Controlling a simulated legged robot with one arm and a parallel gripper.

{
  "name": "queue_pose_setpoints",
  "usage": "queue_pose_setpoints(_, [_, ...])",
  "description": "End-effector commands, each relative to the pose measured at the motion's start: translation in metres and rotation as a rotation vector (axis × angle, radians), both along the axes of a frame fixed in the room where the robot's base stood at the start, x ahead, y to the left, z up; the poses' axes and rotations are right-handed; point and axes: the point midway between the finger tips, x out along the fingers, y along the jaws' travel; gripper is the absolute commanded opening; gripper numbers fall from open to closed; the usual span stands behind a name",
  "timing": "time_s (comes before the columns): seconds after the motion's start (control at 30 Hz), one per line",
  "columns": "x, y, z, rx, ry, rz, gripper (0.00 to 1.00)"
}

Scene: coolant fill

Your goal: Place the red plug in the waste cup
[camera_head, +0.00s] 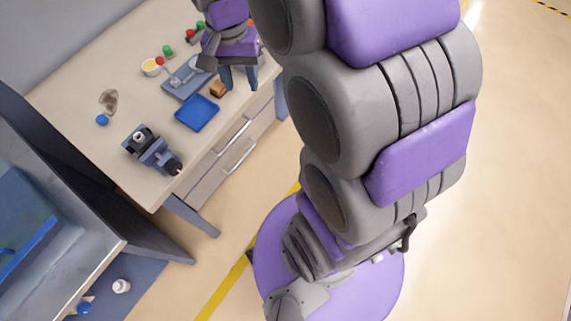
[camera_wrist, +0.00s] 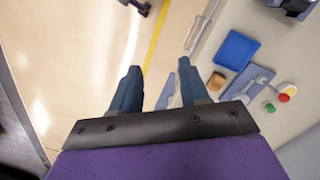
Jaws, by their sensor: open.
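A small round red piece (camera_head: 160,61), likely the red plug, shows at the edge of a small pale yellow cup (camera_head: 149,68). I cannot tell whether it is in the cup or beside it. In the wrist view the red piece (camera_wrist: 284,97) overlaps the side of the cup (camera_wrist: 288,87). A second red piece (camera_head: 188,40) lies farther back, close to my arm. My gripper (camera_head: 239,80) is open and empty over the table's front edge, apart from the cup. In the wrist view, my gripper (camera_wrist: 158,72) has nothing between its fingers.
A grey-blue fixture (camera_head: 182,84), a blue tray (camera_head: 198,112) and a brown block (camera_head: 217,88) lie between cup and front edge. Green pieces (camera_head: 167,50) lie near the cup. A dark clamp-like device (camera_head: 150,145) and a blue ball (camera_head: 102,119) stand nearer. Drawers line the front.

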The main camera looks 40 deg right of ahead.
Motion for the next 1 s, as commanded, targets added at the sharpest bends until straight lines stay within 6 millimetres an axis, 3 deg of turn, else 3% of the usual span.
queue_pose_setpoints(0.03, [-0.023,0.006,0.001,0.005,0.004,0.064,0.45])
queue_pose_setpoints(0.3, [-0.128,0.026,-0.011,0.041,0.031,0.419,0.45])
queue_pose_setpoints(0.5, [-0.185,0.032,-0.026,0.064,0.042,0.617,0.45])
queue_pose_setpoints(0.7, [-0.207,0.034,-0.034,0.076,0.051,0.694,0.45])
queue_pose_setpoints(1.0, [-0.208,0.034,-0.034,0.077,0.052,0.698,0.45])
